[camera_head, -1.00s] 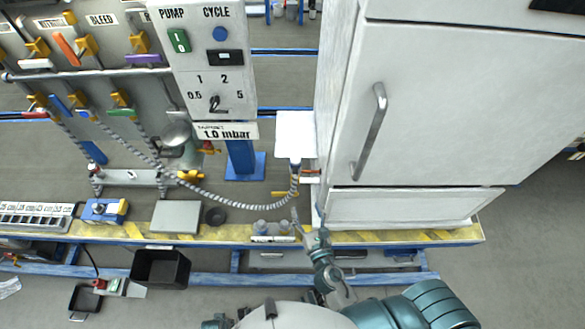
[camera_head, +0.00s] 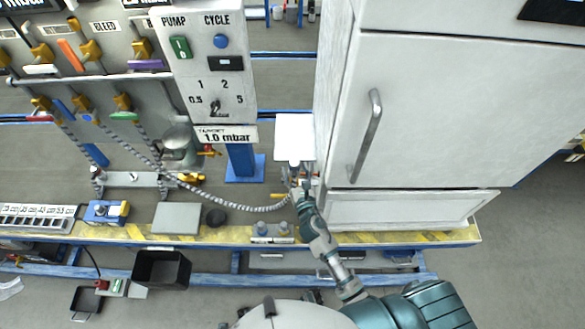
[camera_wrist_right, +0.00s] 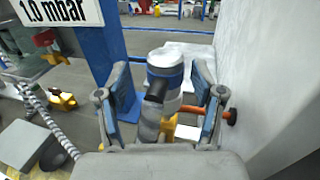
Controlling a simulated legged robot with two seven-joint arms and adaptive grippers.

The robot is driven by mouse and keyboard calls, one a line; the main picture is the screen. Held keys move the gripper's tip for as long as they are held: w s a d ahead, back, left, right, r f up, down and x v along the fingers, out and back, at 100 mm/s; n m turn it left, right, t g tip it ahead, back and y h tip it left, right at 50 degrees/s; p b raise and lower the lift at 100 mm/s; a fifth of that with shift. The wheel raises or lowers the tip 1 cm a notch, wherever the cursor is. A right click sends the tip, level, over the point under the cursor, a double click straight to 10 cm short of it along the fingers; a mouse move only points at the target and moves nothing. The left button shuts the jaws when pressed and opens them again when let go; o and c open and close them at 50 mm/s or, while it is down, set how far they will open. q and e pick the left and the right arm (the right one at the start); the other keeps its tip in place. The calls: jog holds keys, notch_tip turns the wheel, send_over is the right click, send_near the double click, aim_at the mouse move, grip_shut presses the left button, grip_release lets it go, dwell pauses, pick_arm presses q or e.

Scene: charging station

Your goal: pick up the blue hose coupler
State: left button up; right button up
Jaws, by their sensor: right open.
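The blue hose coupler (camera_wrist_right: 165,68) is a pale cylinder with a blue band, standing upright in the right wrist view with a dark stub toward me. In the head view, the coupler (camera_head: 295,164) is small and sits at the end of the ribbed grey hose (camera_head: 235,207), beside the white cabinet. My right gripper (camera_wrist_right: 163,95) is open, with one blue-padded finger on each side of the coupler and visible gaps between. In the head view my right gripper (camera_head: 301,188) partly hides the coupler's lower part. My left gripper is not in view.
The white cabinet (camera_head: 425,110) stands close on the right of my right gripper. An orange-handled valve (camera_wrist_right: 205,111) sits beside the coupler, near the right finger. The pump panel (camera_head: 209,90) is to the left. A yellow-striped bench edge (camera_head: 380,238) runs below.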

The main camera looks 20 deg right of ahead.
jog(key=w, duration=0.1)
jog(key=w+d, duration=0.1)
jog(key=shift+w+f, duration=0.15)
jog(key=shift+w, duration=0.15)
jog(key=shift+a, duration=0.4)
grip_shut()
jog(key=shift+d, duration=0.1)
jog(key=shift+d, duration=0.1)
